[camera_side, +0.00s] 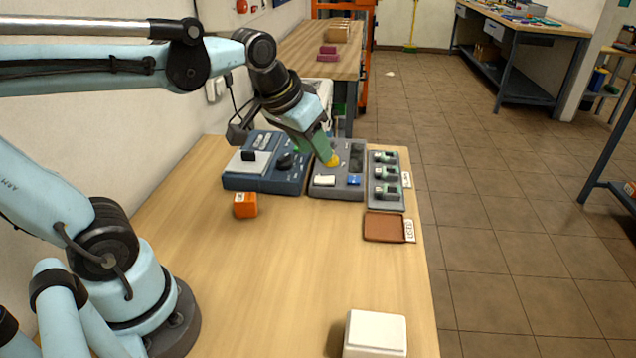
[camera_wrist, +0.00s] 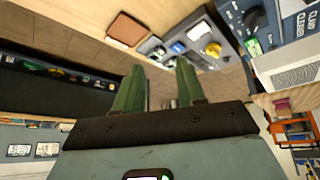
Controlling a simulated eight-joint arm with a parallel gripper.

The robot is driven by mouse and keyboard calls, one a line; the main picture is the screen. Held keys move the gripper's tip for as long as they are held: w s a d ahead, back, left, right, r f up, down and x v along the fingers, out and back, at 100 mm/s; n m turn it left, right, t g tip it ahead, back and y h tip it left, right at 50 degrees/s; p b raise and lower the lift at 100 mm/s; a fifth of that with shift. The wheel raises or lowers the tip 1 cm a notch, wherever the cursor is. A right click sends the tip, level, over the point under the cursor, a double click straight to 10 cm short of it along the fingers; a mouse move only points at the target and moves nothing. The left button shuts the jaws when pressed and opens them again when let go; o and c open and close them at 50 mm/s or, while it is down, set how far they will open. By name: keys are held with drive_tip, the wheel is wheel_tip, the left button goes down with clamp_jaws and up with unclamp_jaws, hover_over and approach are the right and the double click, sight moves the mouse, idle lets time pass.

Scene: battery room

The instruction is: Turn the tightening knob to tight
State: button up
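A yellow knob (camera_side: 333,161) sits on the middle grey control unit (camera_side: 352,191). A black knob (camera_side: 285,160) sits on the blue unit (camera_side: 240,182) to its left. I cannot read which knob is the tightening one, nor its setting. My gripper (camera_side: 325,150) has green fingers and points down close to the yellow knob in the side view. In the wrist view my gripper (camera_wrist: 159,65) has its fingers apart with nothing held. There the yellow knob (camera_wrist: 213,49) lies to the right of both fingers, not between them.
A grey rack (camera_side: 386,204) with several black-and-green parts stands right of the units. A brown tray (camera_side: 385,228) lies before it. An orange block (camera_side: 245,205) and a white box (camera_side: 376,333) stand on the table. The middle of the wooden table (camera_side: 275,270) is clear.

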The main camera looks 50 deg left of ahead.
drive_tip(key=w+a+r+n+g, duration=0.35)
drive_tip(key=w+a, duration=0.35)
drive_tip(key=w, duration=0.4)
drive_tip(key=w+a+f+n+g, duration=0.2)
drive_tip(key=w+a+f+n, duration=0.3)
drive_tip(key=a, duration=0.3)
drive_tip(key=shift+m, duration=0.65)
drive_tip(key=f, duration=1.2)
drive_tip(key=shift+w, duration=0.4)
clamp_jaws()
